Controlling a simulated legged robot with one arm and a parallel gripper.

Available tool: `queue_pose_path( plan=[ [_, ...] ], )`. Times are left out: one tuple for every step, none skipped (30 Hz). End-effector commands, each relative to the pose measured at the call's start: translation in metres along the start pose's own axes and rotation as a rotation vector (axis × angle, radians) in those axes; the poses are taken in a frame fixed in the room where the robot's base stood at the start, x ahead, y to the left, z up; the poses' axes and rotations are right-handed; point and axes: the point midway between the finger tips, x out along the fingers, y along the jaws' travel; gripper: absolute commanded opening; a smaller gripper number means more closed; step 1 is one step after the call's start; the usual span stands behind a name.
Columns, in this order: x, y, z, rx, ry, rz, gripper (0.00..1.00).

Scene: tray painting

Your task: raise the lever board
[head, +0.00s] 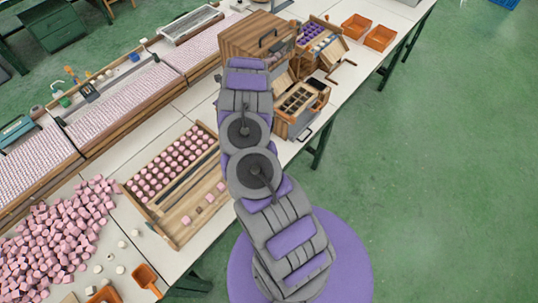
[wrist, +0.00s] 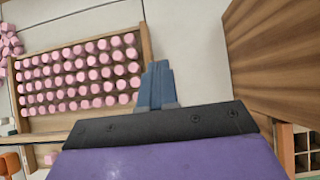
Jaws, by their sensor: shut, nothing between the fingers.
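My gripper (wrist: 157,68) is shut and empty in the wrist view, its blue-grey fingers pressed together. They show at the right edge of a wooden tray (wrist: 146,45) of pink pieces. I cannot tell for sure which part is the lever board. A wooden box (head: 235,38) with a dark handle (head: 268,38) stands behind the end of my arm in the head view. A crank-like lever (head: 342,66) sticks out to its right. The wooden panel (wrist: 275,55) at the right of the wrist view is close to my gripper. My arm hides the gripper in the head view.
A small compartment box (head: 299,101) and a box of purple pieces (head: 318,38) stand right of my arm. Orange bins (head: 380,38) are at the far right. A pile of pink cubes (head: 60,240) lies at left. White table (head: 190,103) shows between the trays.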

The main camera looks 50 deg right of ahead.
Motion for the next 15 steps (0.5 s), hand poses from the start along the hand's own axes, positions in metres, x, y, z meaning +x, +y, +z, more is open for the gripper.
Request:
queue_pose_path(
  plan=[
    [0.0022, 0.0005, 0.0003, -0.001, -0.001, 0.000, 0.00],
    [0.0029, 0.0004, 0.0003, -0.001, -0.001, 0.001, 0.00],
    [0.0039, 0.0003, 0.0003, 0.000, -0.001, 0.001, 0.00],
    [0.0046, 0.0002, 0.0004, 0.000, 0.000, 0.000, 0.00],
    [0.0052, 0.0002, 0.0006, 0.000, 0.000, 0.000, 0.00],
    [0.0056, 0.0002, 0.0008, -0.001, 0.000, 0.000, 0.00],
    [0.0057, 0.0004, 0.0008, -0.001, 0.000, 0.000, 0.00],
    [0.0057, 0.0005, 0.0010, -0.001, 0.000, 0.000, 0.00],
    [0.0058, 0.0006, 0.0012, -0.002, -0.001, 0.001, 0.00],
    [0.0058, 0.0008, 0.0012, -0.002, -0.001, 0.001, 0.00],
    [0.0058, 0.0009, 0.0014, -0.002, -0.001, 0.001, 0.00],
    [0.0058, 0.0010, 0.0016, -0.002, -0.001, 0.001, 0.00],
    [0.0059, 0.0012, 0.0017, -0.002, -0.001, 0.001, 0.00],
    [0.0061, 0.0013, 0.0018, -0.003, -0.001, 0.001, 0.00],
    [0.0063, 0.0014, 0.0020, -0.003, -0.001, 0.001, 0.00]
  ],
)
